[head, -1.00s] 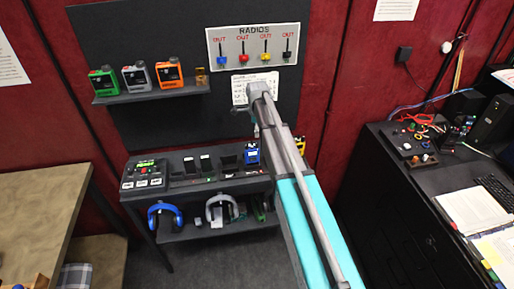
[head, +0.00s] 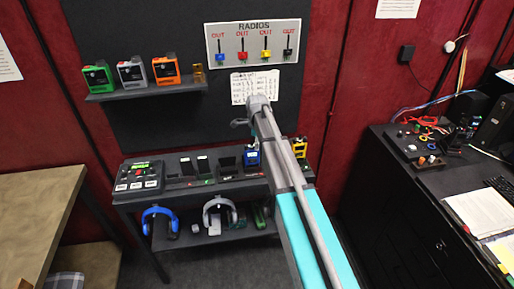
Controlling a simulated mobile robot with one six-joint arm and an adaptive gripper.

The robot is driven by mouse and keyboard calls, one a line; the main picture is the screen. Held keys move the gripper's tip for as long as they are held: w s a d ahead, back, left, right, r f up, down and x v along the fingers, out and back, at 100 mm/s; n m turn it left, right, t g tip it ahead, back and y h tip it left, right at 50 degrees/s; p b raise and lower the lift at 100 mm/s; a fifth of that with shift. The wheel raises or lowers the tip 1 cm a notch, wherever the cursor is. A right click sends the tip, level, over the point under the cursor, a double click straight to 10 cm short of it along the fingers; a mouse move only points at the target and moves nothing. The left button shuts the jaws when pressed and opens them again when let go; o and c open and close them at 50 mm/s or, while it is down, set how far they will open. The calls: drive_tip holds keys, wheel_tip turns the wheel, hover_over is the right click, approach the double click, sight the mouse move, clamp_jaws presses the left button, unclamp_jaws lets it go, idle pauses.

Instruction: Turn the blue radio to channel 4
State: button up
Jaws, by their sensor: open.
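The blue radio (head: 251,158) stands upright on the black desk's top at its right part, just left of my arm. Its channel knob is too small to make out. My gripper (head: 243,122) is at the far end of my grey and teal arm, above the blue radio and in front of the dark wall board. One small grey finger sticks out to the left, and the jaws are open with nothing visible in them.
A yellow radio (head: 300,148) stands to the right, beyond my arm. Green (head: 98,76), grey (head: 132,72) and orange (head: 166,69) radios sit on the wall shelf. A button console (head: 139,176) is on the desk's left.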

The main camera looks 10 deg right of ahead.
drive_tip(key=shift+f, duration=0.25)
clamp_jaws()
idle(0.3)
